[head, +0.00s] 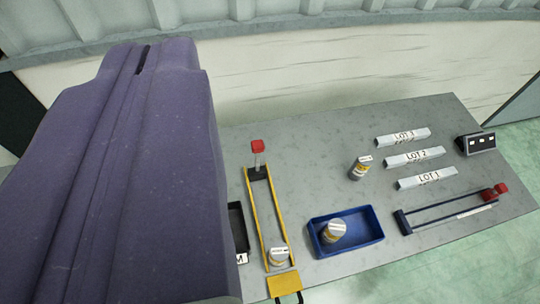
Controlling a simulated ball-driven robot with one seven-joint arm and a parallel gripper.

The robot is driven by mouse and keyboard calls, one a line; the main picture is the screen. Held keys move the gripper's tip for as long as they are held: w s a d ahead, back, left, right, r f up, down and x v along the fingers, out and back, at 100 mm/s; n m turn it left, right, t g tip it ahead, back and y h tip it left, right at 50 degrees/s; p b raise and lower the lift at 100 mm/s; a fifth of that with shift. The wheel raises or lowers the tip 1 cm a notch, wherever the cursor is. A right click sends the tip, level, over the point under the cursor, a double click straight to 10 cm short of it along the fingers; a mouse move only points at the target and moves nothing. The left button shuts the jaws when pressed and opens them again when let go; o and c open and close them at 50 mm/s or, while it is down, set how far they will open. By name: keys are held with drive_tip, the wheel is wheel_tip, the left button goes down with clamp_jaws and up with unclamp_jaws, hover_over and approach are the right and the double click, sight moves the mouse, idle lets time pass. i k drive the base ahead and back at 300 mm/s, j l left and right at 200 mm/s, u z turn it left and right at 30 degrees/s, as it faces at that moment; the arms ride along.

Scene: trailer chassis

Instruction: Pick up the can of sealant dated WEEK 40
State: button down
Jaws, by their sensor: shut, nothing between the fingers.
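One can (360,168) stands on the bare bench top, left of the LOT bars. A second can (334,232) is in the blue tray (369,237). The date print is too small to read, so I cannot tell which is WEEK 40. My gripper's fingers are not in view. A large purple body, apparently part of my arm, fills the left side and hides the bench there.
White bars marked LOT 3 (403,138), LOT 2 (414,158) and LOT 1 (427,178) lie at right. A dark blue rail with red blocks (445,212) lies near the right edge. A red-topped post (258,150) stands at the track's far end. A black box (475,143) sits far right.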

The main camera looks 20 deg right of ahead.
sight(279, 251)
drive_tip(key=k+z, duration=0.45)
drive_tip(key=k, duration=2.55)
drive_tip(key=i+l, duration=0.15)
drive_tip(key=i, duration=0.45)
drive_tip(key=i+l, duration=0.15)
drive_tip(key=i, duration=0.45)
drive_tip(key=i+l, duration=0.15)
drive_tip(key=i, duration=0.45)
drive_tip(key=i+l, duration=0.15)
drive_tip(key=i, duration=0.45)
drive_tip(key=i+l, duration=0.15)
drive_tip(key=i, duration=0.5)
drive_tip(key=i+l, duration=0.15)
drive_tip(key=i, duration=0.45)
drive_tip(key=u, duration=0.05)
